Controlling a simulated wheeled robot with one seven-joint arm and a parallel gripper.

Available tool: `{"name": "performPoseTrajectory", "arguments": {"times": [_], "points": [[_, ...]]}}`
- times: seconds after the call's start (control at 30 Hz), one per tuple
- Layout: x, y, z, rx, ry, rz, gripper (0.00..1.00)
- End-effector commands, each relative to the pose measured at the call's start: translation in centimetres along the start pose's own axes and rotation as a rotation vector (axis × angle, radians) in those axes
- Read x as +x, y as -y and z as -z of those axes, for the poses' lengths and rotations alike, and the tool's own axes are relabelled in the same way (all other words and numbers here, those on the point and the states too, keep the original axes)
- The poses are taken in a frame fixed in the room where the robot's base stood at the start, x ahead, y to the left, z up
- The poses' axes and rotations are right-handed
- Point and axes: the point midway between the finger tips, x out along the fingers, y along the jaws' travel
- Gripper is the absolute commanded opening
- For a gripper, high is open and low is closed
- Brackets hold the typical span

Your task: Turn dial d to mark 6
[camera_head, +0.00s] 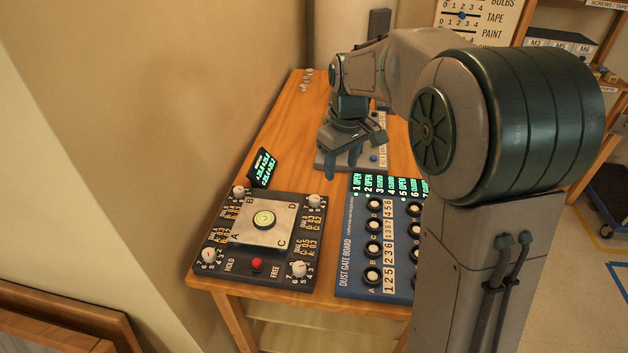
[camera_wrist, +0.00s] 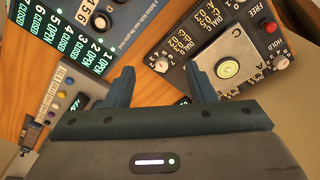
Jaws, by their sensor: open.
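Dial d (camera_head: 315,201) is the small white knob at the upper right corner of a dark board (camera_head: 214,290). The board has a dial at each corner and a light plate (camera_head: 250,233) in the middle with a round green level (camera_head: 263,218). Number marks ring dial d; its pointer setting is too small to read. In the wrist view dial d (camera_wrist: 161,66) appears just beyond the fingertips. My gripper (camera_head: 342,170) is open and empty, pointing down behind the dark board, apart from the dial. Its two fingers also show in the wrist view (camera_wrist: 160,80).
A red button (camera_head: 256,264) sits between HOLD and FREE. A tilted display (camera_head: 263,168) with green text stands behind the board. The blue dust gate board (camera_head: 346,284) with several round knobs lies to the right. A wall borders the left.

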Motion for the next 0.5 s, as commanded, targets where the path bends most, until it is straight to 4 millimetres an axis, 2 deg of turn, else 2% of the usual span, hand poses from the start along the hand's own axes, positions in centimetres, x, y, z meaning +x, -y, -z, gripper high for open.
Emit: {"name": "performPoseTrajectory", "arguments": {"times": [0.03,0.1,0.2,0.33,0.5], "points": [[0.6,-0.3,1.9,-0.048,0.017,0.007,0.50],[1.6,-0.5,4.2,-0.115,0.033,0.013,0.50],[2.9,-0.6,6.7,-0.197,0.053,0.021,0.50],[4.2,-0.6,8.8,-0.269,0.069,0.028,0.50],[5.3,-0.6,9.8,-0.307,0.078,0.031,0.50]]}}
